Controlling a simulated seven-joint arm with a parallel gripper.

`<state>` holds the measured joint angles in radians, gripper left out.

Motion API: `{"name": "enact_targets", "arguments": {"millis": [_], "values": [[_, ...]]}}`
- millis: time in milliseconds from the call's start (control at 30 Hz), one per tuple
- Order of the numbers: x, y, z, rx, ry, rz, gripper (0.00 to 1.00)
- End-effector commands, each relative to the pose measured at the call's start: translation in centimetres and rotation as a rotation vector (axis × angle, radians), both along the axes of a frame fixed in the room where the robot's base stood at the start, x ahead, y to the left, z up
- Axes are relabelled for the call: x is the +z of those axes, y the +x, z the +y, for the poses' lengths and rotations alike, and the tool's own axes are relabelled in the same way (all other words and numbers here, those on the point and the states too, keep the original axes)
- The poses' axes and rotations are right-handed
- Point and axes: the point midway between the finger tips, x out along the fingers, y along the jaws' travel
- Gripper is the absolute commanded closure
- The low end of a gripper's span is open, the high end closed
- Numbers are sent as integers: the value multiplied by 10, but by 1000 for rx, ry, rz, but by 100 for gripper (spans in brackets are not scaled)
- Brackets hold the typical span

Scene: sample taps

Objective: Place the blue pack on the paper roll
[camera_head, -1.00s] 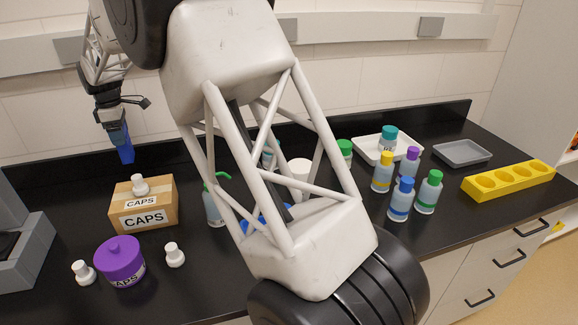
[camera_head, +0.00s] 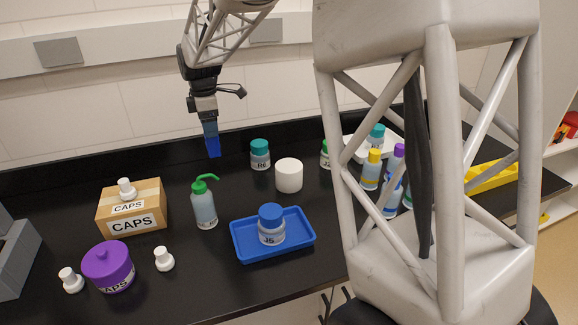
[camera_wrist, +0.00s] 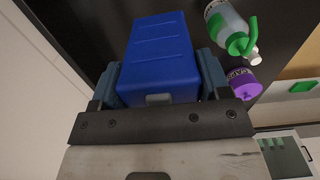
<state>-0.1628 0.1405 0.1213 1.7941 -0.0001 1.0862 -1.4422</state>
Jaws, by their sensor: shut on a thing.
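My gripper (camera_head: 210,139) is shut on the blue pack (camera_head: 213,148) and holds it in the air above the back of the black counter. In the wrist view the blue pack (camera_wrist: 160,55) sits between the two fingers of my gripper (camera_wrist: 158,85). The paper roll (camera_head: 289,175) appears to be the plain white upright cylinder on the counter, to the right of and below the blue pack in the head view. Its top is bare. It does not show in the wrist view.
A green-topped wash bottle (camera_head: 204,203) stands left of the roll. A teal-capped jar (camera_head: 260,154) stands close behind it. A blue tray (camera_head: 240,251) with a blue-capped jar (camera_head: 271,226) is in front. The CAPS box (camera_head: 133,208) and purple pot (camera_head: 108,266) are further left.

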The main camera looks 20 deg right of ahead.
Motion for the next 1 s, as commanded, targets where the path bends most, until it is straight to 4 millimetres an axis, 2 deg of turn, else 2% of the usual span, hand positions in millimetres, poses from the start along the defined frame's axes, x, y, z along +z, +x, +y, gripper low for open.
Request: {"name": "enact_targets", "arguments": {"millis": [33, 100, 500, 800, 1000], "values": [[2, -9, -15, -5, 0, -1, 59], [2, -21, -32, -8, 0, -2, 59], [-2, -97, -121, -21, 0, -1, 59], [-11, -158, -173, -32, 0, -1, 59], [-15, -188, -193, -35, 0, -1, 59]]}}
